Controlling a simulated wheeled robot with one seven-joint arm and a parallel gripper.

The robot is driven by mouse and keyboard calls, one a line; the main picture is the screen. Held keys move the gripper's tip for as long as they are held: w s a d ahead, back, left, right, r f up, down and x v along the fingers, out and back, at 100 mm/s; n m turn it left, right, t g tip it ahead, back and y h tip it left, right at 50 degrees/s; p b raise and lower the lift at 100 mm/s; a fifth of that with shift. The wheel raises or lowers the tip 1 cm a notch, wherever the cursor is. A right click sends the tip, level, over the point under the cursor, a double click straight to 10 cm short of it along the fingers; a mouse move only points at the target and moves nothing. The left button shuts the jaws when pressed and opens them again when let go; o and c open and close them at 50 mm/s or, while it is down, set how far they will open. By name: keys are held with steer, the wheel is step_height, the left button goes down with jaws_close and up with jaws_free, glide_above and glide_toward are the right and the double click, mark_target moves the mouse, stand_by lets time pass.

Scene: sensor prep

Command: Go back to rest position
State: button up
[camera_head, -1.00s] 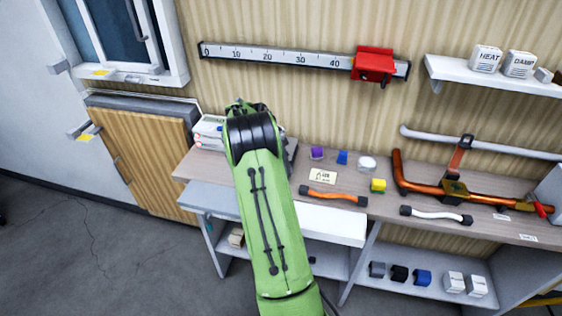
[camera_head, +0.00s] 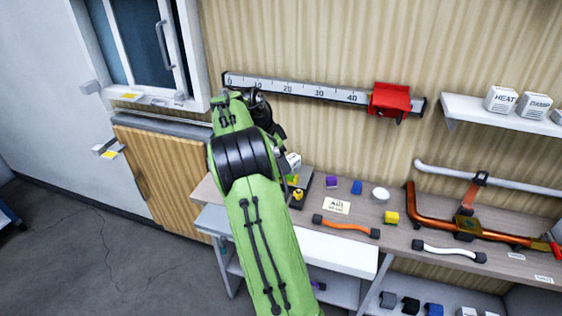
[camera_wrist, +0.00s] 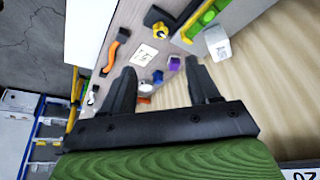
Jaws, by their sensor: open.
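My green arm rises from the bottom of the head view, and its dark end (camera_head: 268,112) is in front of the wall just below the left part of the ruler. In the wrist view, my gripper (camera_wrist: 162,82) has its two dark fingers spread wide, with nothing held between them. The bench (camera_head: 300,182) lies beyond the fingers, apart from them. The gripper's fingertips are hard to make out in the head view.
A wall ruler (camera_head: 300,90) with a red slider (camera_head: 390,100) is close to my arm's end. The bench holds a purple block (camera_head: 332,182), a blue block (camera_head: 357,187), a yellow block (camera_head: 392,217), an orange cable (camera_head: 346,226) and copper piping (camera_head: 425,216). A cabinet (camera_head: 165,180) stands left.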

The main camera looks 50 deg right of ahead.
stand_by(0.8)
steer(key=s+a+r+n+t+y, duration=0.1)
steer(key=s+a+r+n+t, duration=0.15)
steer(key=a+r+n, duration=0.45)
steer(key=s+a+r+n+t, duration=0.2)
steer(key=s+a+r+n, duration=0.1)
steer(key=a, duration=0.8)
steer(key=s+a+f+n+t+y, duration=0.1)
steer(key=s+a+n, duration=0.5)
steer(key=s+a, duration=0.1)
steer(key=s+a+f+n+t+y, duration=0.2)
steer(key=s+a+n, duration=0.4)
steer(key=a, duration=0.3)
steer(key=shift+s+a+f+n, duration=0.2)
steer(key=shift+s+f+n, duration=0.1)
steer(key=shift+s, duration=0.45)
